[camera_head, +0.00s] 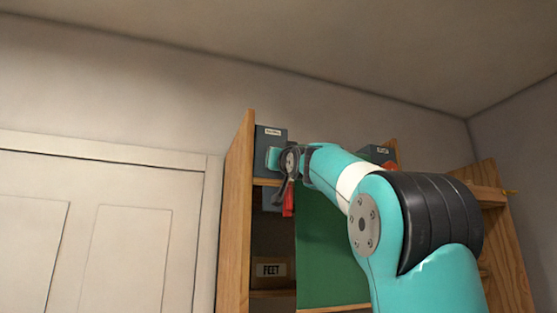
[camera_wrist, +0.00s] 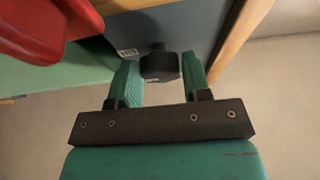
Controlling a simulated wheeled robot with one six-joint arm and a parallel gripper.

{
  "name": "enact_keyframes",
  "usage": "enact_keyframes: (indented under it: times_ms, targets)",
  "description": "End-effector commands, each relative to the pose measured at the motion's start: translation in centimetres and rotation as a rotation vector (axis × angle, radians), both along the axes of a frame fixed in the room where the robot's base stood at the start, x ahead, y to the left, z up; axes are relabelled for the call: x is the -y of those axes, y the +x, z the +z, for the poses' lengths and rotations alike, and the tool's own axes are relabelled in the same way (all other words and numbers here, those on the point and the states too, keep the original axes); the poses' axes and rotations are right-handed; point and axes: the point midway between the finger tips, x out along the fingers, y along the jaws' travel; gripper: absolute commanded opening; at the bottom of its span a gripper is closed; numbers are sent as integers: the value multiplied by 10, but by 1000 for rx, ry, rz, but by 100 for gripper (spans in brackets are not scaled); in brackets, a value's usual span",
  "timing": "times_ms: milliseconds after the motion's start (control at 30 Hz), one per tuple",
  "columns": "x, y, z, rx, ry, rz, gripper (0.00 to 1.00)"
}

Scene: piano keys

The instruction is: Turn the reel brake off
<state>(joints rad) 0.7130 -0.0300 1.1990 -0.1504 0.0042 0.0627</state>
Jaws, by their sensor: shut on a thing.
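In the wrist view my gripper (camera_wrist: 158,75) has its two green fingers on either side of a black knob (camera_wrist: 160,65), shut on it. The knob stands out from the face of a grey-blue box (camera_wrist: 190,22) with a small white label, too small to read. In the head view this grey box (camera_head: 268,138) sits at the upper left of the wooden cabinet. My gripper (camera_head: 275,158) is at its lower front, and the knob is hidden there. I cannot read which setting the knob has.
A red handle (camera_wrist: 45,28) is close to my gripper at upper left; a red part (camera_head: 288,203) also hangs below my wrist in the head view. A wooden side panel (camera_head: 236,210) is close by. A green panel (camera_head: 325,250) and a "FEET" box (camera_head: 271,269) are lower.

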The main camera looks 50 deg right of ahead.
Motion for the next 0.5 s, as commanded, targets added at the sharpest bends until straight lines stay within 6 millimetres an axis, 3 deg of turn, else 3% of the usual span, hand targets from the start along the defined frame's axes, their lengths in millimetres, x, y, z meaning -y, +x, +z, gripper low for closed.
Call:
enact_keyframes:
  times_ms: [500]
  targets:
    - [3, -2, -1, -114, -185, -2, 20]
